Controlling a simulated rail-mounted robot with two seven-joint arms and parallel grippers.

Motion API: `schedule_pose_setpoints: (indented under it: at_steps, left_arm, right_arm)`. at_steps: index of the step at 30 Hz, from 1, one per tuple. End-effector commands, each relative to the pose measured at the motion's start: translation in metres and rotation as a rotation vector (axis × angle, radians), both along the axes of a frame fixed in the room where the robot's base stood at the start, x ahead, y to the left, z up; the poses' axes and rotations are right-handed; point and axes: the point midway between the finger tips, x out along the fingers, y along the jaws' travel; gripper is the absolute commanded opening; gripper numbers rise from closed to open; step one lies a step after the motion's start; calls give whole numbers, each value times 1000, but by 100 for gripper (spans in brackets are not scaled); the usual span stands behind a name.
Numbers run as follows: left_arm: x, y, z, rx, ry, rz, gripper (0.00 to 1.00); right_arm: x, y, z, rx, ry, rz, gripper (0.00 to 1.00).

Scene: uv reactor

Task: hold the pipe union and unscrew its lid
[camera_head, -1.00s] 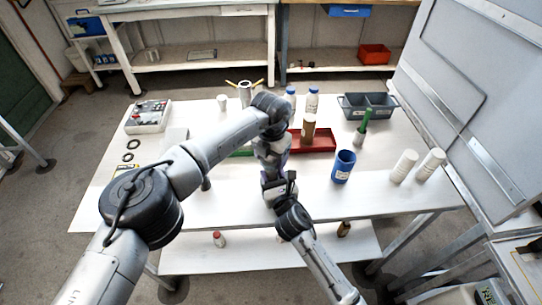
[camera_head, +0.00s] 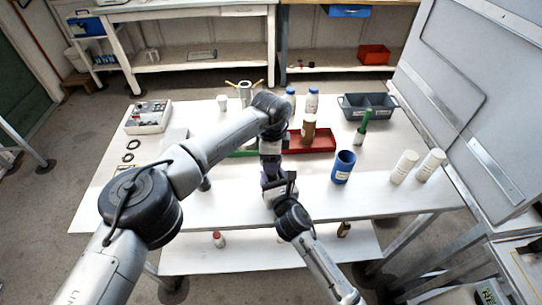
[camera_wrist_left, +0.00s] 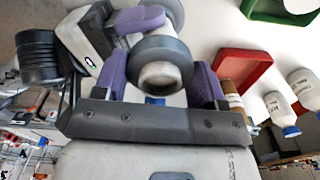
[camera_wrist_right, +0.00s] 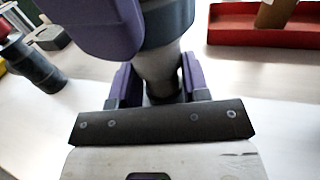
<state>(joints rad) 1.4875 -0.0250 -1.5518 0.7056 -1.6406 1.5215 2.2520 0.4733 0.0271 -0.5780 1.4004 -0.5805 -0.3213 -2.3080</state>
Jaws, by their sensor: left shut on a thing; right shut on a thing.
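The pipe union (camera_wrist_left: 165,62), a grey pipe piece with a wide dark grey collar, is held between both my grippers above the table. In the left wrist view my left gripper (camera_wrist_left: 160,84) has its purple fingers shut on either side of it near the dark collar. In the right wrist view my right gripper (camera_wrist_right: 157,82) is shut on the lighter grey pipe part (camera_wrist_right: 158,68), below the collar (camera_wrist_right: 168,22). Which part is the lid is hard to tell. In the head view my left arm mostly hides the union.
On the white table (camera_head: 235,207) are a red tray (camera_head: 318,141), a blue cup (camera_head: 343,166), a brown bottle (camera_head: 308,129), white-and-blue bottles (camera_head: 312,101), white cylinders (camera_head: 405,166) and a grey bin (camera_head: 368,105).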

Motion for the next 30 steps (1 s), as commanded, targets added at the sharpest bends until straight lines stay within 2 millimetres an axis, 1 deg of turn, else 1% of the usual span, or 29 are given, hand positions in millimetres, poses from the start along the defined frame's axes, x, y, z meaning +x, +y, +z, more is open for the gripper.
schedule_pose_setpoints:
  at_steps: [1,3,6,9,13,21,22,30]
  left_arm:
    - [1,0,0,0,-2,97,36]
    - [1,1,0,0,-2,233,36]
    - [1,1,0,0,-2,395,36]
    - [1,1,0,0,-2,506,36]
    - [1,1,0,0,-2,571,36]
    - [1,1,0,0,-2,579,36]
    - [1,1,0,0,-2,578,65]
    - [0,1,0,0,-1,576,90]
  right_arm:
    - [0,0,-1,0,1,0,0]
    - [0,0,-1,0,1,0,0]
    - [0,0,-1,0,1,0,0]
    - [0,0,-1,0,1,0,0]
    - [0,0,-1,0,1,0,0]
    - [0,0,-1,0,1,1,0]
    - [0,0,-1,0,1,1,0]
    - [0,0,-1,0,1,0,0]
